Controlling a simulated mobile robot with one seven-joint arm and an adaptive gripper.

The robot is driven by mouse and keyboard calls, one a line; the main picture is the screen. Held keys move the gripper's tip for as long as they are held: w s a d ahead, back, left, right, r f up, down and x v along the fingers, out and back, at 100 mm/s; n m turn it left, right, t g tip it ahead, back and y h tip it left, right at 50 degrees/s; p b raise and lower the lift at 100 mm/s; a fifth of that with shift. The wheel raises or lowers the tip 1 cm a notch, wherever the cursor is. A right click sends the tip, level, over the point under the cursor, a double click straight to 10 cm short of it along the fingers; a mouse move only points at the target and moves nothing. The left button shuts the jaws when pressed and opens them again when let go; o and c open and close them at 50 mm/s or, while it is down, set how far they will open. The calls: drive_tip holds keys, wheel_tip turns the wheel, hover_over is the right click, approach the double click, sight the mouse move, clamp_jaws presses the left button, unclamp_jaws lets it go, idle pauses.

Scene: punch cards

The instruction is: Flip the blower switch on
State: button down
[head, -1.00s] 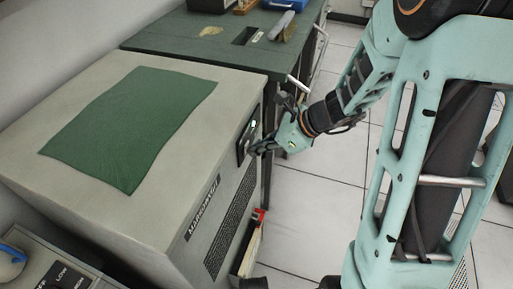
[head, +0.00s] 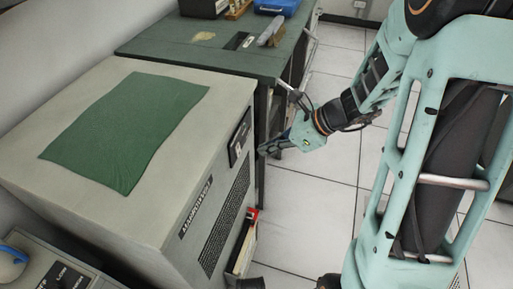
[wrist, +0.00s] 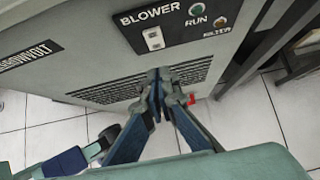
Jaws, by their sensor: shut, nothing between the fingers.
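The blower switch (wrist: 153,38) is a small pale rocker on a black panel (wrist: 180,18) marked BLOWER, in the wrist view. I cannot tell which way it is tipped. A greenish RUN lamp (wrist: 197,9) sits to its right. The panel also shows in the head view (head: 240,141), on the grey cabinet's front, where the switch is too small to make out. My gripper (wrist: 160,76) is shut and empty, its fingertips below the switch in the wrist view. In the head view my gripper (head: 263,150) is just right of the panel, apparently apart from it.
The grey cabinet (head: 90,190) has a green cloth (head: 125,130) on top and a vent grille (head: 225,220) below the panel. A dark green table (head: 190,45) stands behind it. A red-edged item (head: 251,214) is low beside the cabinet.

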drive_tip(key=p+v, duration=0.1)
drive_tip(key=v, duration=0.6)
drive_tip(key=shift+r+p, duration=0.3)
